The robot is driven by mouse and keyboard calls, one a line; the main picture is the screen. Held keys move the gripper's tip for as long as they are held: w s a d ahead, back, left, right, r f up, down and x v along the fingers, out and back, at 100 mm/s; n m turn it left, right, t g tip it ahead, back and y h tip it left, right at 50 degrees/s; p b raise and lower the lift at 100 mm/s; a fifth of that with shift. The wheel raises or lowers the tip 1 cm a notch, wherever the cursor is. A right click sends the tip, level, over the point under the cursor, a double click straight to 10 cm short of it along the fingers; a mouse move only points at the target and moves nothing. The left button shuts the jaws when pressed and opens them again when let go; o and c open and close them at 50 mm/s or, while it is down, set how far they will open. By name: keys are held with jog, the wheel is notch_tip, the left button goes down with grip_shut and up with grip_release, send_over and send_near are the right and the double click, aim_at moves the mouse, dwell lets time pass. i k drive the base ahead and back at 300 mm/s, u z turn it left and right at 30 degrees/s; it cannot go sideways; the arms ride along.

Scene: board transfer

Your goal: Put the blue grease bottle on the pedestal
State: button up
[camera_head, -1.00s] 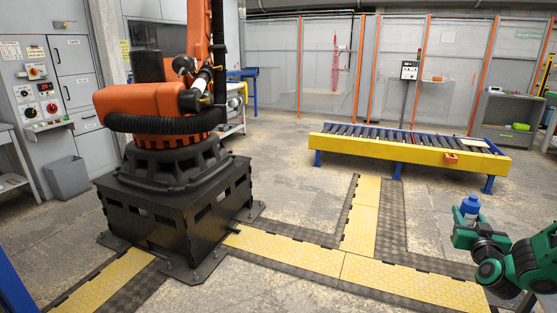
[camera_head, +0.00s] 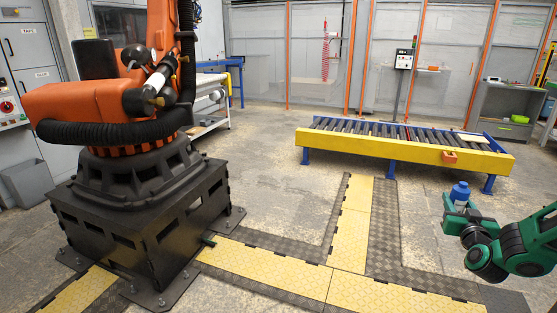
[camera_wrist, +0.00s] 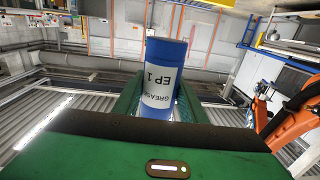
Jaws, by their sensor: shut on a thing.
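The blue grease bottle (camera_head: 459,196) is at the right of the head view, held above the floor in my green gripper (camera_head: 459,212). In the wrist view the bottle (camera_wrist: 163,75) stands between the two green fingers of my gripper (camera_wrist: 155,102). Its white label reads "GREASE EP 1" upside down in that view. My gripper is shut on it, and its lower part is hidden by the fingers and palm. A black slotted pedestal (camera_head: 150,232) under a large orange robot arm (camera_head: 100,103) stands at the left of the head view, well apart from my gripper.
A yellow-sided roller conveyor (camera_head: 400,149) stands at the back right. Yellow and black floor cable covers (camera_head: 265,268) run from the pedestal toward the right and back. A grey bin (camera_head: 28,186) and cabinets are at the left.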

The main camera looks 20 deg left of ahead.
aim_at(218, 162)
jog(key=z, duration=0.1)
jog(key=i, duration=0.65)
jog(key=u, duration=1.8)
jog(key=i, duration=1.7)
jog(key=z, duration=0.05)
